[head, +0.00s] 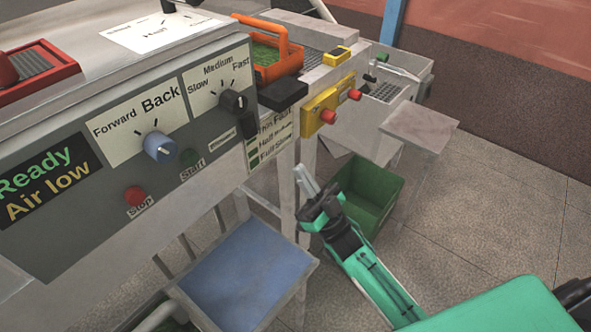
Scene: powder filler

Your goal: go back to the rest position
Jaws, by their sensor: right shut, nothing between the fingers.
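My right gripper (307,181) shows at the middle of the head view, at the end of my green and black arm that comes in from the lower right. Its pale fingers are together with nothing between them. It is in front of the machine's grey leg and left of a green bin (372,190). My left gripper is out of the picture.
A blue-topped stool (245,265) stands below the panel, close to my right gripper. A yellow box with red buttons (328,117), an orange-handled basket (270,50) and a small side shelf (420,130) are farther back. The floor (500,215) at the right is clear.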

